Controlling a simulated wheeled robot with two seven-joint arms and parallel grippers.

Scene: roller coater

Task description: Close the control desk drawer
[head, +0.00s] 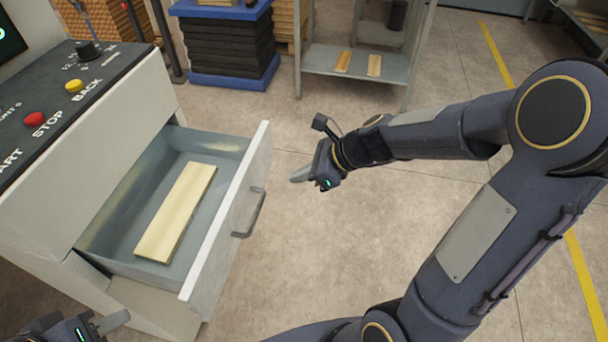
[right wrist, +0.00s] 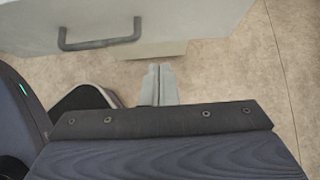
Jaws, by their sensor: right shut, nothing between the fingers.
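The control desk (head: 75,195) stands at the left in the head view, and its drawer (head: 222,222) is pulled out with a wooden board (head: 176,213) lying inside. The drawer's front panel carries a dark bar handle (head: 250,212). My right gripper (head: 297,175) is shut and empty, to the right of the drawer front and apart from it. In the right wrist view its fingers (right wrist: 158,84) point toward the drawer front (right wrist: 190,18) and handle (right wrist: 100,42). My left gripper (head: 112,320) is only partly in view at the bottom left, below the desk; its jaw opening is unclear.
The desk top has a red stop button (head: 34,118), a yellow back button (head: 74,86) and a black knob (head: 88,50). A blue-black stack (head: 228,50) and a grey shelf table (head: 360,65) stand at the back. The floor (head: 330,250) right of the drawer is clear.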

